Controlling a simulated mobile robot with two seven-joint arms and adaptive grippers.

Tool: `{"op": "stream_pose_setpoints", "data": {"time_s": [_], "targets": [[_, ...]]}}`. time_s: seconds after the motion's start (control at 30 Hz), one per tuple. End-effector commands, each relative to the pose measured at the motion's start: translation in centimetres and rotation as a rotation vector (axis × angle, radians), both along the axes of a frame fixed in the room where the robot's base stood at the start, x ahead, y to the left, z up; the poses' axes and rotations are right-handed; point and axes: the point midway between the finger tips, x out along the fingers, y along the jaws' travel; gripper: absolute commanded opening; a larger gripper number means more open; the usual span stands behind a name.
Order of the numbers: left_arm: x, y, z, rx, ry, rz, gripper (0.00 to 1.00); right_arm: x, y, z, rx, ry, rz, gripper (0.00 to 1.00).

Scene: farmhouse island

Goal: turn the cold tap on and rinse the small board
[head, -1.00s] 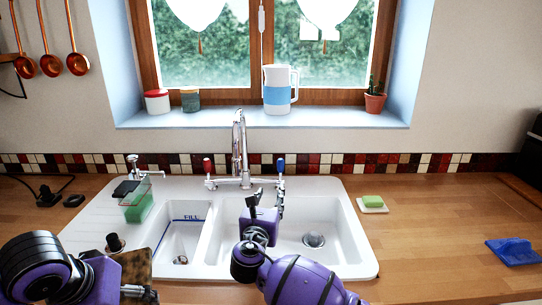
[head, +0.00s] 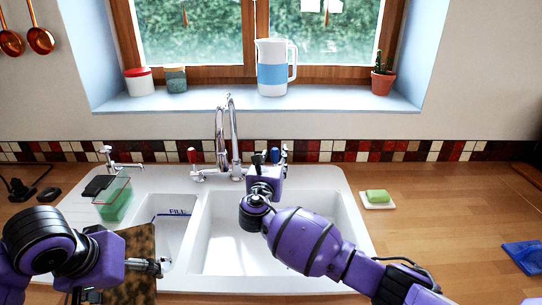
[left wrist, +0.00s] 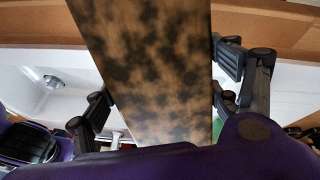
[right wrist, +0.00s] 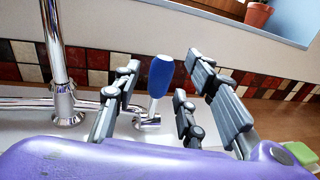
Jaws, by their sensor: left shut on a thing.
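The small board (head: 141,262) is brown with dark blotches. My left gripper (head: 152,266) is shut on it at the front left of the sink; the board also fills the middle of the left wrist view (left wrist: 150,65). The cold tap's blue handle (right wrist: 160,75) stands upright between the spread fingers of my right gripper (right wrist: 165,95), with gaps visible on both sides. In the head view my right gripper (head: 270,162) partly hides the blue handle (head: 275,154). The chrome spout (head: 233,125) arches over the sink, and no water shows below it.
The white double sink (head: 350,235) lies below, its large basin partly behind my right arm. A red-topped tap handle (head: 192,155) is left of the spout. A green soap on a dish (head: 377,196) and a blue cloth (head: 522,256) lie on the right counter.

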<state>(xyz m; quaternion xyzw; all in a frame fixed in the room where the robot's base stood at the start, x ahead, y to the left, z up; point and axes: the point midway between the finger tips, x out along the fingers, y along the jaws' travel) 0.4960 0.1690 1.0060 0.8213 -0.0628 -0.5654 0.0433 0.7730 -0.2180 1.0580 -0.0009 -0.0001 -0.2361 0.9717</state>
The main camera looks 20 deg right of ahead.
Motion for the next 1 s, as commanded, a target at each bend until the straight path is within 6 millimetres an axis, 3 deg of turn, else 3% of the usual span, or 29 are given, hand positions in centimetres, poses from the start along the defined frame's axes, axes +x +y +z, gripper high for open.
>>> {"op": "stream_pose_setpoints", "data": {"time_s": [0.2, 0.47, 0.77, 1.0], "targets": [[0.0, 0.0, -0.4, -0.001, 0.004, 0.0, 0.43, 1.6, -0.8, -0.1, 0.001, 0.0, 0.001, 0.39], [0.0, 0.0, -0.4, -0.001, 0.004, 0.0, 0.43, 1.8, -0.9, 0.1, 0.002, -0.001, 0.001, 0.39], [0.0, 0.0, -0.4, -0.001, 0.004, 0.0, 0.43, 1.8, -0.9, 0.0, 0.002, -0.001, 0.001, 0.01], [0.0, 0.0, -0.4, -0.001, 0.004, 0.0, 0.43, 1.7, -0.8, 0.0, 0.002, 0.0, 0.001, 0.0]]}}
